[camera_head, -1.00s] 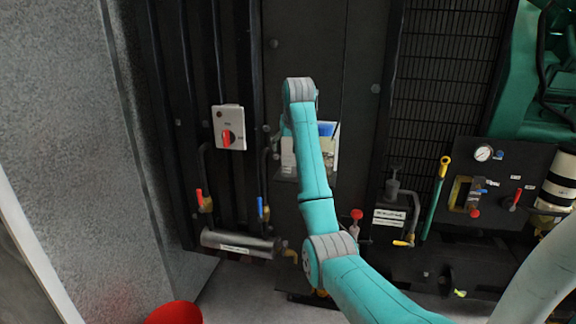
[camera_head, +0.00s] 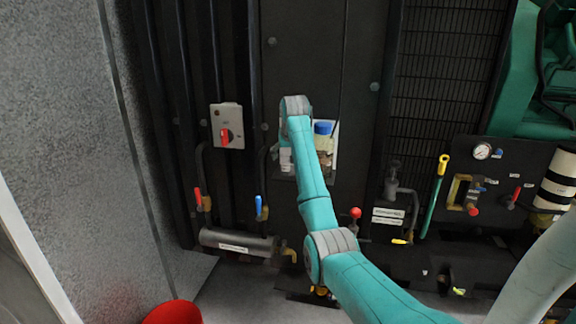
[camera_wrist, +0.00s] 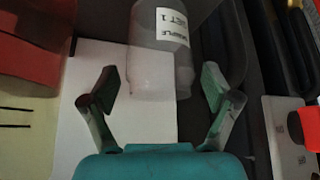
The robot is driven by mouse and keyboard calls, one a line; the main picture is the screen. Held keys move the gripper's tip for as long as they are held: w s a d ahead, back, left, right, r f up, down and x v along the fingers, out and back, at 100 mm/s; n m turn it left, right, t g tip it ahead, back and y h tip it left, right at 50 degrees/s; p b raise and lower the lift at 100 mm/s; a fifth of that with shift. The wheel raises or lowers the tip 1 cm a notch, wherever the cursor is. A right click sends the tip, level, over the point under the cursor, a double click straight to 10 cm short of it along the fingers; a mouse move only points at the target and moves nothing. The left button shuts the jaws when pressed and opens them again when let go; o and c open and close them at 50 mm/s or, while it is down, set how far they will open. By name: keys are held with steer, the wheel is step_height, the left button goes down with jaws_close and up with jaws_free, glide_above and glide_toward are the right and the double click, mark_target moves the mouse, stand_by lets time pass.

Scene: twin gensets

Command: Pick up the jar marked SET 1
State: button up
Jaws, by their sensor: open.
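The jar marked SET 1 (camera_wrist: 160,50) is a clear, translucent jar with a white label reading "SAMPLE SET 1". In the wrist view it lies ahead of my gripper (camera_wrist: 160,95), roughly centred between the fingers but beyond most of their length. My gripper is open, with one finger on each side and no visible contact with the jar. The jar's far end is cut off by the top of the picture.
A white sheet or surface (camera_wrist: 85,110) lies under the jar, with a reddish-brown item (camera_wrist: 35,45) at left. A switch box with a red knob (camera_head: 227,126) is left of my arm. Red (camera_head: 198,197) and blue (camera_head: 259,206) valve handles stand below it.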

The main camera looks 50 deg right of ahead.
steer(key=shift+w+d+f, duration=0.2)
steer(key=shift+f, duration=0.3)
steer(key=c, duration=1.1)
steer(key=shift+c, duration=0.2)
